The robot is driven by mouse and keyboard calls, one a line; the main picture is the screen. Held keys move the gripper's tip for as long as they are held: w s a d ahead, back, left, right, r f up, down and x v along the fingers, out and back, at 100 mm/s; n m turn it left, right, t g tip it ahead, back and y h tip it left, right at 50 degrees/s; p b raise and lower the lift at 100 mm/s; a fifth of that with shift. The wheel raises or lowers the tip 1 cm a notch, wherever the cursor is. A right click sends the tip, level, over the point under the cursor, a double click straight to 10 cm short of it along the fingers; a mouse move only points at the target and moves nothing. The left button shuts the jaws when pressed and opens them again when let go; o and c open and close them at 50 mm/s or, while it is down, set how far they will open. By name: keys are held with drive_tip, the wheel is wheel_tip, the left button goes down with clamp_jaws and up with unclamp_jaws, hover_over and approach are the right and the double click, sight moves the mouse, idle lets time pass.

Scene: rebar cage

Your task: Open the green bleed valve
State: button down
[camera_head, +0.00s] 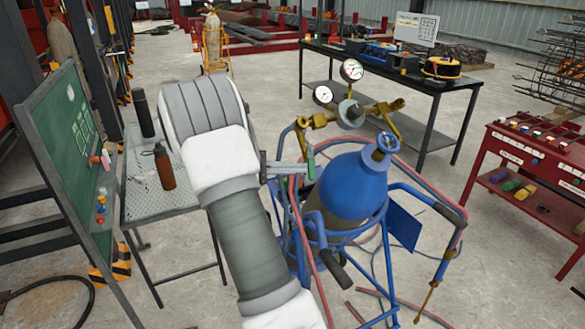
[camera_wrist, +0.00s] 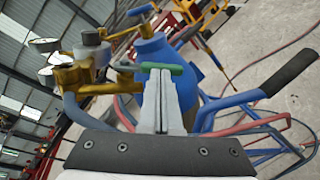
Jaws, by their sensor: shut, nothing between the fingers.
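The green bleed valve handle (camera_wrist: 163,67) shows in the wrist view as a short green bar lying across the front of my fingertips. In the head view it is a small green piece (camera_head: 310,160) left of the blue cylinder. My gripper (camera_wrist: 162,80) is shut with nothing between its fingers. Its tips are right at the green bar, but I cannot tell whether they touch it. In the head view my gripper (camera_head: 298,170) reaches in from the left toward the green piece. The valve body behind the handle is mostly hidden.
The blue cylinder (camera_head: 350,190) stands in a blue cart with red hoses (camera_head: 322,270) around it. Brass regulators with gauges (camera_head: 351,71) sit above. A perforated table (camera_head: 150,185) is at left, a red cabinet (camera_head: 530,150) at right. Floor between cart and cabinet is mostly clear.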

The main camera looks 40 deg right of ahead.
drive_tip(key=shift+f, duration=0.1)
drive_tip(key=h+b, duration=0.1)
drive_tip(key=s+n+b, duration=0.1)
drive_tip(key=shift+s+d+f+t+h+b, duration=0.1)
drive_tip(key=shift+d+f+t+h+b, duration=0.25)
drive_tip(key=shift+d+f+t+h, duration=0.05)
drive_tip(key=s+f+v, duration=0.1)
drive_tip(key=v, duration=1.3)
drive_tip(key=shift+a, duration=0.25)
